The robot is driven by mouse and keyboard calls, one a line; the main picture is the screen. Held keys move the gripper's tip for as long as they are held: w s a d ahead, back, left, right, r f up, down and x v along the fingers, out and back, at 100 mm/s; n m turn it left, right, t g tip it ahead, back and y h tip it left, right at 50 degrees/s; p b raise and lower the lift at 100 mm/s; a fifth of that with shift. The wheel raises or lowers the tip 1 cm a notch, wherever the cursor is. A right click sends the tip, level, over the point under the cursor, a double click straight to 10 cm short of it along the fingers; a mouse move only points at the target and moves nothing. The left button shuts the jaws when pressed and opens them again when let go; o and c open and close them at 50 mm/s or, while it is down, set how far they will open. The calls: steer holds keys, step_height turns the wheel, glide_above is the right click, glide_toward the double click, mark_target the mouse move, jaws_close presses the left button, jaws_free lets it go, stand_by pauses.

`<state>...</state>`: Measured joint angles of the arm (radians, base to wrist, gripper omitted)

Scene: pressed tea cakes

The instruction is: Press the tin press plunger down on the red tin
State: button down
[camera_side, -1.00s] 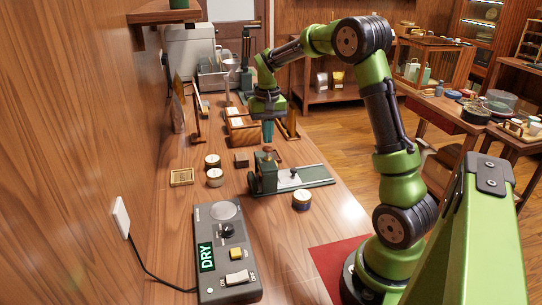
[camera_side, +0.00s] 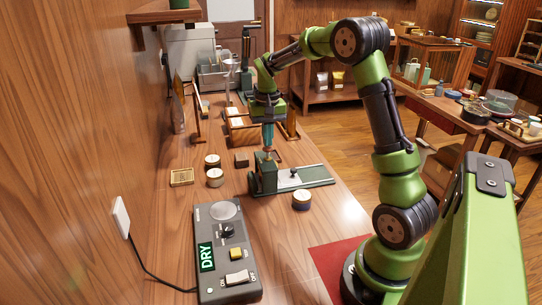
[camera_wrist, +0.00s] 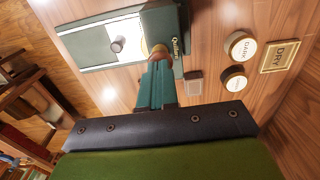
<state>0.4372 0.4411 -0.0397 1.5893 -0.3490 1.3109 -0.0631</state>
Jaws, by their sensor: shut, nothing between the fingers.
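The green tin press (camera_side: 262,178) stands on the bench, its flat bed reaching right with a pale plate and dark knob on it. Its reddish-brown plunger top (camera_side: 268,155) is upright. My gripper (camera_side: 268,146) is shut and empty, pointing straight down with its teal fingertips at the plunger top; they look in contact, but the side view cannot settle this. In the wrist view, my fingertips (camera_wrist: 158,62) overlap the copper-coloured plunger top (camera_wrist: 158,49). I cannot make out a red tin in either view; any tin under the plunger is hidden.
A grey control box (camera_side: 227,252) showing DRY is in front. Wooden racks stand behind.

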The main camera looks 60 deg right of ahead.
steer(key=shift+f, duration=0.95)
steer(key=shift+r, duration=2.45)
